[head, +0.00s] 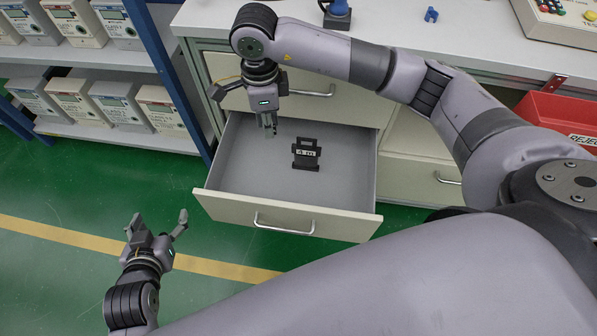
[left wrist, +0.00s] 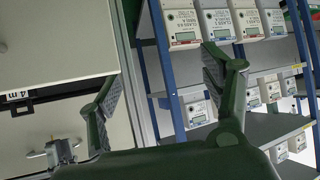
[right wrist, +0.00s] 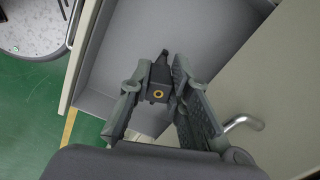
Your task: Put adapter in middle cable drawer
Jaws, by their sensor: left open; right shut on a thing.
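The adapter (right wrist: 158,92), a small dark block with a brass-ringed hole, is between the fingers of my right gripper (right wrist: 162,84) in the right wrist view. That gripper is shut on it, over the grey floor of the open drawer. In the head view my right gripper (head: 268,126) points down inside the left part of the open drawer (head: 240,165); the adapter is hard to make out there. I cannot tell whether it touches the drawer floor. My left gripper (head: 157,228) is open and empty in front of the drawer, above the green floor; it also shows in the left wrist view (left wrist: 160,85).
A black labelled piece (head: 306,154) lies in the drawer, right of my right gripper. A closed drawer (head: 345,108) is above. Blue shelving (head: 175,75) with white meters stands left. A red bin (head: 550,115) is at right. The drawer's front right is bare.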

